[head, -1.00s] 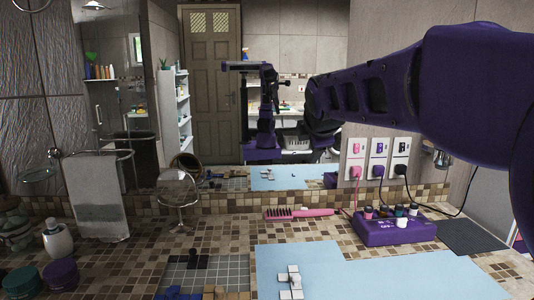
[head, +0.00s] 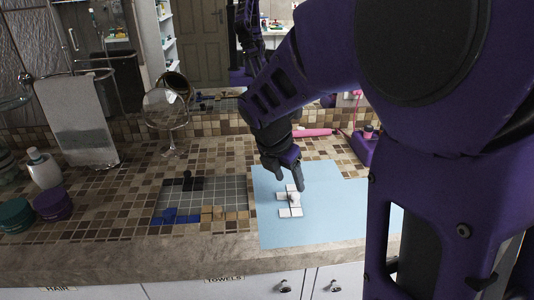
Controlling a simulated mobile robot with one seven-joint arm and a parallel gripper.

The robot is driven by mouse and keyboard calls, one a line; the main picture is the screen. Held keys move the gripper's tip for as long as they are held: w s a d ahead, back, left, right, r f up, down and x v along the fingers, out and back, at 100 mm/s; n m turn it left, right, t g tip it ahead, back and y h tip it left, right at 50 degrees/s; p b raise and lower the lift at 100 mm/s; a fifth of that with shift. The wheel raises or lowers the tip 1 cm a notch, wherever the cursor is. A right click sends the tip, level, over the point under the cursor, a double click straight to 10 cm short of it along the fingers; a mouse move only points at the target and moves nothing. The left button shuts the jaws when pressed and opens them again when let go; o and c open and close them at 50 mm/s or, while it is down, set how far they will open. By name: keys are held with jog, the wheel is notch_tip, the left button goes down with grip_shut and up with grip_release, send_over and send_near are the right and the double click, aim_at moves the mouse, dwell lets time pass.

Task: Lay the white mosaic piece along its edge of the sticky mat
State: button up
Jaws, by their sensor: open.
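White mosaic tiles (head: 289,211) lie together on a light blue sheet (head: 333,221) on the counter, with a small raised pale part near their middle. My gripper (head: 297,188) reaches down over the back of the white tiles, open. Its fingertips are small and dark here, and I cannot tell whether they touch the tiles. A grey gridded mat (head: 215,190), which looks like the sticky mat, lies left of the sheet. Black (head: 191,184), blue (head: 176,217) and tan (head: 224,215) pieces sit at its back left, front left and front right.
A round mirror on a stand (head: 166,112) and a pink brush (head: 313,133) stand or lie behind the mats. A purple box (head: 364,148) is at the back right, partly hidden by my arm. Jars (head: 53,204) are at the left. The sheet's front is clear.

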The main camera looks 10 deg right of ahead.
aim_at(295, 195)
jog(key=shift+b+x, duration=0.85)
jog(key=shift+x, duration=2.7)
jog(key=shift+r, duration=0.15)
grip_shut()
